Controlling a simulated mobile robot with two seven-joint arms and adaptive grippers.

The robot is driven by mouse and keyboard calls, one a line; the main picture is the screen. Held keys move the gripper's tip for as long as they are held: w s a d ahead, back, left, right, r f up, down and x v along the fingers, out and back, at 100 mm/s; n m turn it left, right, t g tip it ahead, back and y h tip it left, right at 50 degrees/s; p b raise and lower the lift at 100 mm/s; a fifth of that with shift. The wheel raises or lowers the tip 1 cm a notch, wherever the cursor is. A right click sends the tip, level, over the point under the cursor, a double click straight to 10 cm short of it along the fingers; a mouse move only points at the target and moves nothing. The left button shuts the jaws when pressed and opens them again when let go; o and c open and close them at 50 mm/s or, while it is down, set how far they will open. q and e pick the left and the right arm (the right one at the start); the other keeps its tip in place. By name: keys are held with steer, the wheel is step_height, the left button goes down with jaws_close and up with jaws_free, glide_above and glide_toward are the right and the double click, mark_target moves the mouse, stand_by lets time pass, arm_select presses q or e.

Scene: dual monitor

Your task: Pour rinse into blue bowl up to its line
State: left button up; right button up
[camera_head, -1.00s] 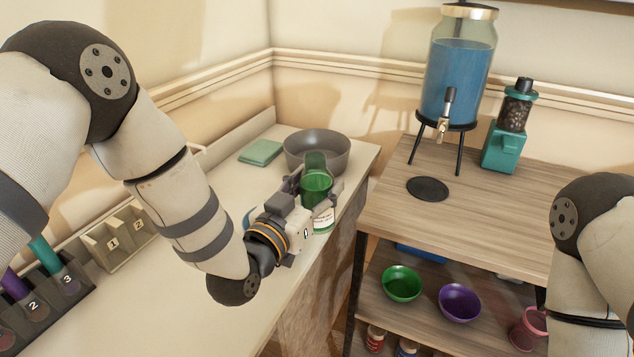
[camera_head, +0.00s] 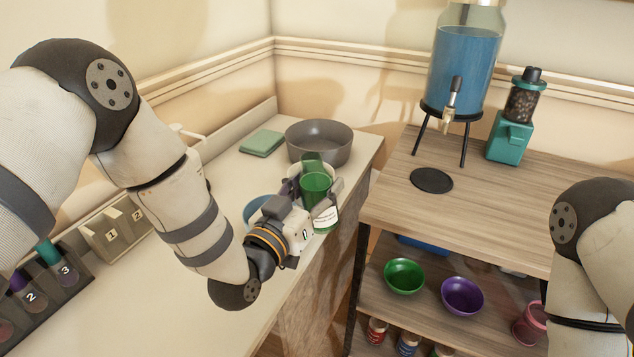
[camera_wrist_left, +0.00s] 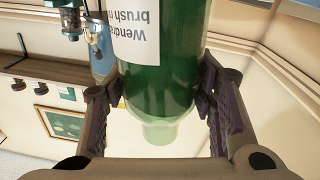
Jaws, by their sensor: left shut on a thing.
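My left gripper (camera_head: 312,200) is shut on a green bottle (camera_head: 316,186) with a white label, held about upright near the counter's right edge. In the left wrist view the bottle (camera_wrist_left: 160,82) sits between both fingers, and its label reads "Wendra" and "brush". The blue bowl (camera_head: 256,207) shows only as a rounded blue piece on the counter, left of the bottle. My gripper and wrist hide most of it, including any line. My right gripper is out of view; only part of my right arm shows.
A grey basin (camera_head: 319,141) and a folded green cloth (camera_head: 262,143) are at the counter's back. The wooden shelf unit (camera_head: 400,205) holds a blue-filled dispenser (camera_head: 462,72), a teal grinder (camera_head: 512,135), and green (camera_head: 404,277) and purple (camera_head: 462,296) bowls below. A numbered rack (camera_head: 45,280) stands at left.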

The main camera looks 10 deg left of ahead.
arm_select(q)
steer(key=shift+a+f+n+b, duration=0.1)
steer(key=shift+f+n+b, duration=0.25)
steer(key=shift+f, duration=0.4)
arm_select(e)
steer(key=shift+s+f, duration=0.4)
arm_select(q)
steer(key=shift+f+n, duration=0.1)
steer(key=shift+n, duration=0.15)
steer(key=shift+w+a+f+n+t, duration=0.1)
steer(key=shift+a+n+t, duration=0.2)
steer(key=shift+n, duration=0.4)
steer(key=shift+a+f+n+t, duration=0.1)
steer(key=shift+a+n+t, duration=0.15)
steer(key=shift+n, duration=0.45)
steer(key=n, duration=0.2)
steer(key=n+t, duration=0.1)
steer(key=shift+a+r, duration=0.25)
steer(key=shift+a, duration=0.05)
steer(key=shift+d+f+n+y+b, duration=0.25)
steer(key=shift+n+y+b, duration=0.2)
steer(key=shift+n, duration=0.55)
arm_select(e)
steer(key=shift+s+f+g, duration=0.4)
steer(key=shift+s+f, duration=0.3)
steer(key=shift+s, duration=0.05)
